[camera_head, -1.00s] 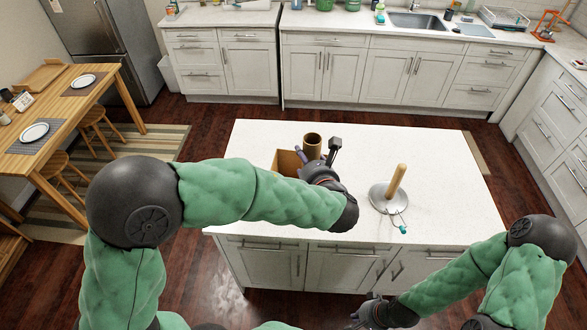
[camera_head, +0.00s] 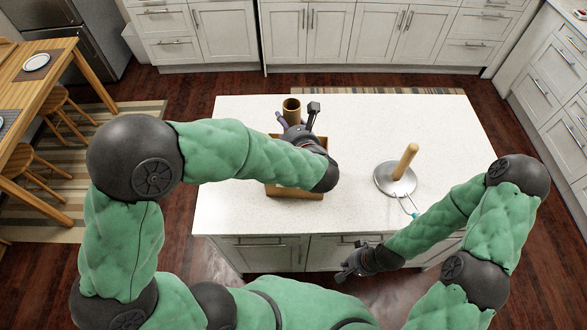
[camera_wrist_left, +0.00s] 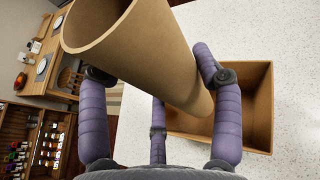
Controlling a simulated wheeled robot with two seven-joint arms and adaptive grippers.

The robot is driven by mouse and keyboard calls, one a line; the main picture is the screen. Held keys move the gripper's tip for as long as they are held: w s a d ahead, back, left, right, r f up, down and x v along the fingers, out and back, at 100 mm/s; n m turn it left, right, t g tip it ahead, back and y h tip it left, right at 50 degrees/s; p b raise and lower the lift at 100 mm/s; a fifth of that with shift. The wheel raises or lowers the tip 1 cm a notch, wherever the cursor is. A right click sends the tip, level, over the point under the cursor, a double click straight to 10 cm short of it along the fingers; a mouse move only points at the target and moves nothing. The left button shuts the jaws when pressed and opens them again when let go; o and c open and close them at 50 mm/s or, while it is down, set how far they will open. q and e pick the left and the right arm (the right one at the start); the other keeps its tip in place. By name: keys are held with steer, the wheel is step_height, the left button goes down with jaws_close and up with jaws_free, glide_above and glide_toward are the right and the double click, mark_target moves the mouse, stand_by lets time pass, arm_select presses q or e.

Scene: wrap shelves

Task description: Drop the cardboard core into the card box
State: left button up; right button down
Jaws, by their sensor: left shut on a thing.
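My left gripper (camera_head: 290,124) is shut around the brown cardboard core (camera_head: 291,108), a hollow tube, and holds it over the island. In the left wrist view the core (camera_wrist_left: 150,50) is tilted between the purple fingers, its open end towards the camera. The card box (camera_head: 296,194) is an open brown box on the white island top, partly hidden under my left forearm. In the left wrist view the box (camera_wrist_left: 262,110) is beyond and to the right of the core, whose far end overlaps its near left side. My right gripper (camera_head: 346,262) looks open and empty by the island's front edge.
A round grey holder (camera_head: 382,180) with an upright wooden rod (camera_head: 405,162) and a small wire loop stands right of the box on the white island (camera_head: 350,120). A wooden table (camera_head: 45,75) and stools are at left.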

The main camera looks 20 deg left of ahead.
arm_select(q)
step_height(320, 180, down, 5)
steer(key=b, duration=0.3)
steer(key=o, duration=0.9)
steer(key=shift+c, duration=0.2)
steer(key=v, duration=1.2)
steer(key=shift+f, duration=0.1)
